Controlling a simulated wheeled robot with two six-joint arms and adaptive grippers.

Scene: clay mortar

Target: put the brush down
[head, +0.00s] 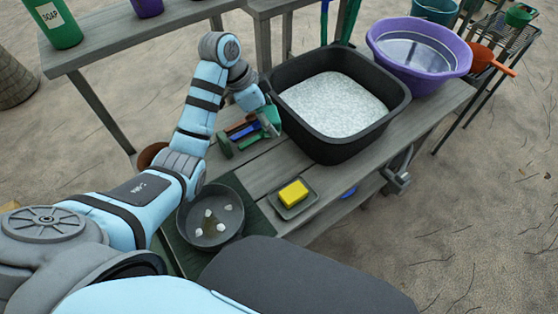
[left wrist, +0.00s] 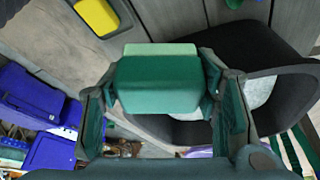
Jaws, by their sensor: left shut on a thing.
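My left gripper (head: 262,113) is over the wooden bench, close to the left wall of the black tub. In the left wrist view, its two fingers (left wrist: 158,88) are shut on the green brush (left wrist: 158,85), which shows as a blocky green body with a paler green edge. In the head view, the arm and gripper partly hide the brush, and I cannot tell whether it touches the things beneath it. My right gripper is not in view.
The black tub (head: 285,110) holds pale grainy material. Red, blue and green tools (head: 243,131) lie just left of the gripper. A yellow sponge (head: 293,192) sits on a small dish, and a grey bowl (head: 232,238) holds white lumps. A purple basin (head: 375,45) stands at the right.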

